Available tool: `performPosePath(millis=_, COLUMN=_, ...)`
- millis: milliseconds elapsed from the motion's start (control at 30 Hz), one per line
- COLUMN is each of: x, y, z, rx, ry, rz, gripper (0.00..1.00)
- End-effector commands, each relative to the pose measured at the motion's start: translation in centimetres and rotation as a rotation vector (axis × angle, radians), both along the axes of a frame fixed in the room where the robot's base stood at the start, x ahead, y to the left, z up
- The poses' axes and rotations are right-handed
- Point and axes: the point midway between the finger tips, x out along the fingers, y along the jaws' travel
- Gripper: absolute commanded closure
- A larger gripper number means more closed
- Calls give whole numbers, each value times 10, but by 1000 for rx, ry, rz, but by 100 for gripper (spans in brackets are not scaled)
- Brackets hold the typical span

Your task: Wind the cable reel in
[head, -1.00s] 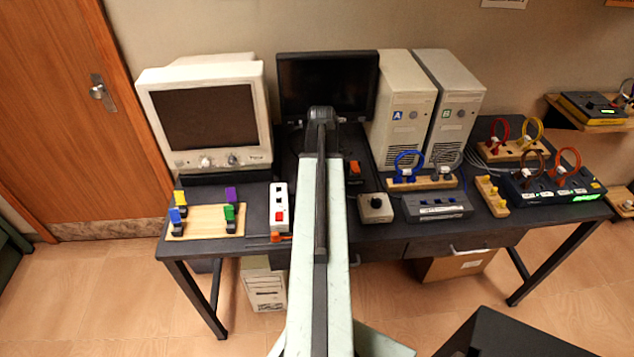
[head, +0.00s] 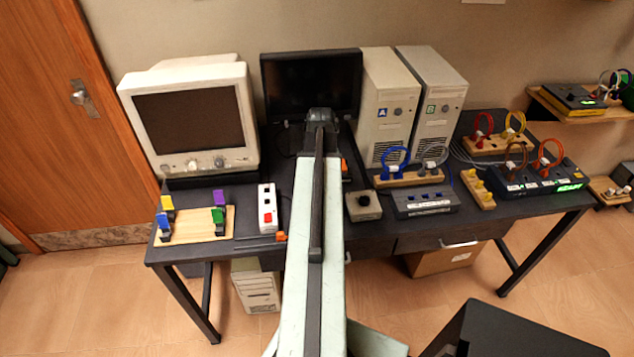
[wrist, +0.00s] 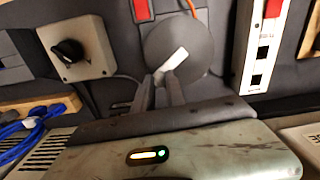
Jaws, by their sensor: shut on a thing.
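The cable reel (wrist: 192,38) is a dark grey disc in the wrist view, with a white crank handle (wrist: 176,60) on its face. My gripper (wrist: 158,80) is shut on the outer end of this handle, and its fingers cover part of it. An orange cable (wrist: 191,7) shows at the reel's edge. In the head view my arm hides the reel. There an orange piece (head: 281,236) shows at the desk's front edge, just left of my arm.
A knob box (head: 363,205) stands right of my arm and a white switch strip (head: 267,208) left of it. A monitor (head: 312,85) and two computer towers (head: 388,100) stand behind. A wooden board with coloured clips (head: 200,226) lies at the desk's left.

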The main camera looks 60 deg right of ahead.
Motion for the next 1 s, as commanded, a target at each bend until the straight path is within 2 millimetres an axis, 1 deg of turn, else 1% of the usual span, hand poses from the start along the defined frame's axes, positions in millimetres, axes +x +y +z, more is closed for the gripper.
performPosePath(millis=300, x=-13, y=4, z=0, rx=-6, ry=1, rz=-301, gripper=100)
performPosePath(millis=700, x=-25, y=15, z=0, rx=-8, ry=1, rz=-674, gripper=100)
performPosePath(millis=1000, x=-30, y=24, z=0, rx=-9, ry=2, rz=-891, gripper=100)
